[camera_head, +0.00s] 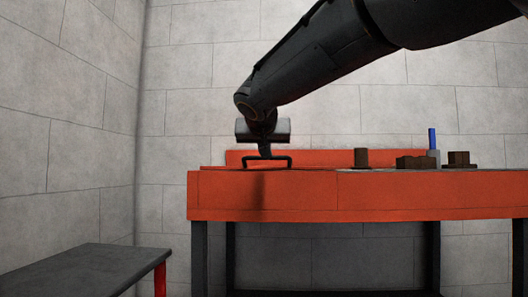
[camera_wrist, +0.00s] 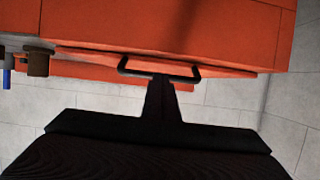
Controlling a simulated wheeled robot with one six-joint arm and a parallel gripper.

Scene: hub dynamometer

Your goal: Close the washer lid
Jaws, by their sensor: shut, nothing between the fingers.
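The washer lid (camera_wrist: 215,66) is a thin orange panel. It lies flat or nearly flat on the orange washer body (camera_head: 265,195), at the left part of its top; a small gap under it cannot be ruled out. A black bar handle (camera_head: 280,158) stands on the lid and also shows in the wrist view (camera_wrist: 185,77). My gripper (camera_head: 264,153) points down at the middle of the handle, with its fingers together and nothing between them. In the wrist view the fingertips (camera_wrist: 161,78) overlap the handle bar; I cannot tell whether they touch it.
An orange back panel (camera_head: 315,157) rises behind the top. Brown blocks (camera_head: 361,158), (camera_head: 416,162), (camera_head: 459,159) and a blue-topped post (camera_head: 432,140) stand to the right. A dark table (camera_head: 85,270) with a red leg is at lower left. Grey block walls enclose the corner.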

